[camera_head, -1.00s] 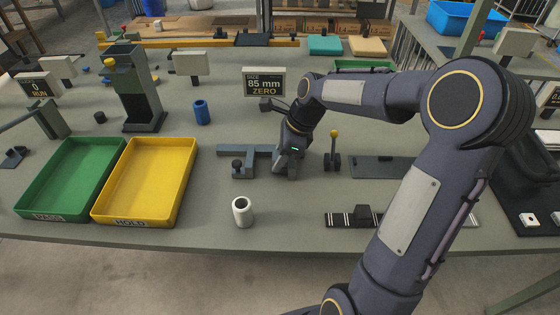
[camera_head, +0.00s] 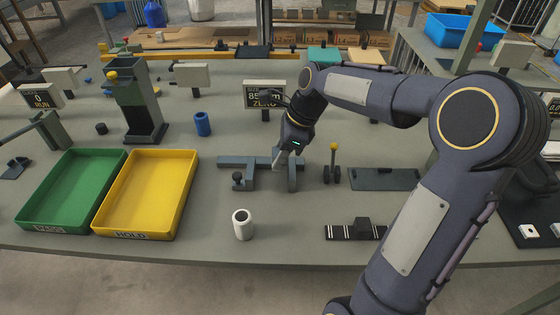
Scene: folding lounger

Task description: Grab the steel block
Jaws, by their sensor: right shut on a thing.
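My right gripper (camera_head: 284,152) is above the right end of a dark grey measuring fixture (camera_head: 233,163) in the middle of the table. It is shut on a small light-grey piece, which looks like the steel block (camera_head: 277,158). Most of the piece is hidden by the gripper, and its exact shape is too small to tell. The fixture's upright dark jaw (camera_head: 292,172) stands just below and beside the gripper; I cannot tell whether they touch. My left gripper is out of view.
A display sign (camera_head: 264,96) stands behind the gripper. A yellow-knobbed lever (camera_head: 333,165) and a dark flat plate (camera_head: 384,180) are to the right. A white cylinder (camera_head: 241,224) stands in front. Yellow (camera_head: 147,230) and green (camera_head: 45,229) trays lie left. A blue cylinder (camera_head: 202,124) stands behind.

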